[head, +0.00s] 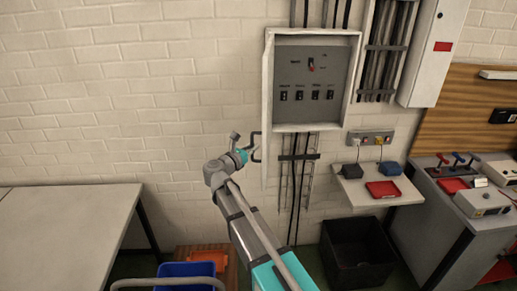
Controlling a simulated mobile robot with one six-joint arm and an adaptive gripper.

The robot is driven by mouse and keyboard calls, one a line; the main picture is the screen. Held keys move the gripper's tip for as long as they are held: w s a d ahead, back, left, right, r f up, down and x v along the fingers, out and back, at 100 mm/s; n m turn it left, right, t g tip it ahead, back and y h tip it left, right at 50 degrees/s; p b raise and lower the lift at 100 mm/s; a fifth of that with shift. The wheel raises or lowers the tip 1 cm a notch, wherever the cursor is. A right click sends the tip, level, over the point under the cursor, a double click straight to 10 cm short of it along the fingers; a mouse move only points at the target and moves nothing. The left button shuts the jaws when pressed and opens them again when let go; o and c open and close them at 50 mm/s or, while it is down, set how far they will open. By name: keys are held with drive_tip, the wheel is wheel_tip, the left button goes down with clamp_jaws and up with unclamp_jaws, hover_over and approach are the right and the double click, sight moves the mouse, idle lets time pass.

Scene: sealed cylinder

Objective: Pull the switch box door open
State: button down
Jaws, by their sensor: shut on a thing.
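The switch box (312,75) hangs on the white brick wall. The switch box door (267,110) is open and stands out from the left side of the box, seen nearly edge-on. A dark door handle (256,147) sits low on its left face. My gripper (247,149) is at this handle, left of the door, and is shut on it. The fingertips are small here and the exact grip is hard to make out.
A small shelf (375,198) with a red tray (383,189) is right of the box. A black crate (358,253) stands below it. A blue bin (186,270) is near my arm, and a grey table (65,225) is at left. The wall left of the door is clear.

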drive_tip(key=shift+w+a, duration=0.1)
drive_tip(key=shift+a, duration=0.05)
drive_tip(key=c, duration=0.7)
unclamp_jaws()
drive_tip(key=shift+v, duration=6)
